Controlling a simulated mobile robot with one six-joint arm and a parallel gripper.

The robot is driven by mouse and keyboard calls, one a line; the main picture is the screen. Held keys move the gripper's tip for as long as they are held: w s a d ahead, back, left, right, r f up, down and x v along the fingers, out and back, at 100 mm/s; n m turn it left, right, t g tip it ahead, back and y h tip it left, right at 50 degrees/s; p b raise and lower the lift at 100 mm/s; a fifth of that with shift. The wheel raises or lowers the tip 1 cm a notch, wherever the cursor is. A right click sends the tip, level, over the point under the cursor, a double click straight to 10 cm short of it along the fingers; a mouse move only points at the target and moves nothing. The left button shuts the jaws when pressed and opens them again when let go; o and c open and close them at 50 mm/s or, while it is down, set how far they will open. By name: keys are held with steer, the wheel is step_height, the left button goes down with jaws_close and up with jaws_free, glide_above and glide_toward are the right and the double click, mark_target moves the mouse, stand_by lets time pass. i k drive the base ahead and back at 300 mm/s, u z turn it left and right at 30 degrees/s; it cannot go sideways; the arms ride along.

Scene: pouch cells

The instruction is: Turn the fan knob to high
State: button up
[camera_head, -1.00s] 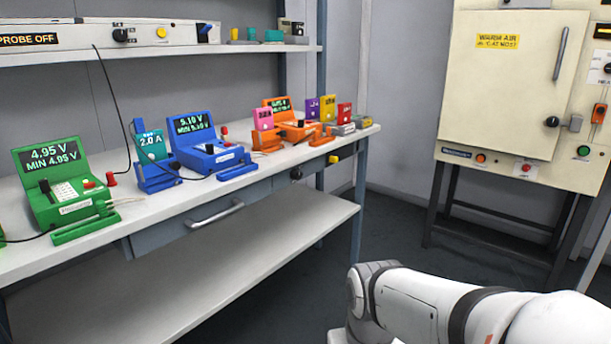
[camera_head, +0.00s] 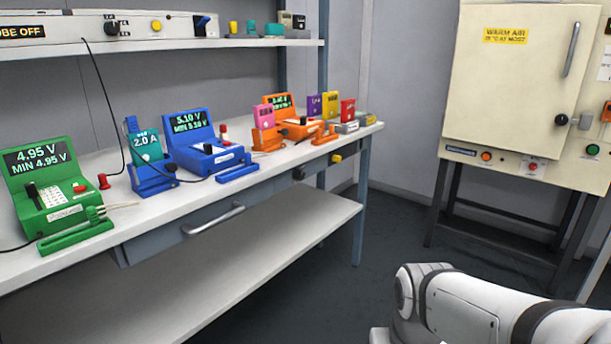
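The cream warm-air cabinet (camera_head: 515,110) stands at the right, its door shut with a long vertical handle (camera_head: 571,50). A black knob (camera_head: 561,120) sits at the door's lower right. The control panel on the cabinet's right side is cut off by the picture edge, and only slivers of labels and an orange part (camera_head: 606,112) show. I cannot make out a fan knob or its setting. My gripper is not in view; only part of my white arm shows at the bottom right, in front of the cabinet's stand.
A long white bench (camera_head: 140,232) runs along the left, with green (camera_head: 55,190), blue (camera_head: 205,150) and orange (camera_head: 290,125) testers. A shelf (camera_head: 250,42) hangs above it. The cabinet stands on a dark frame (camera_head: 447,205). Dark floor (camera_head: 395,220) lies open between bench and cabinet.

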mark_target(297, 174)
steer(key=i, duration=0.9)
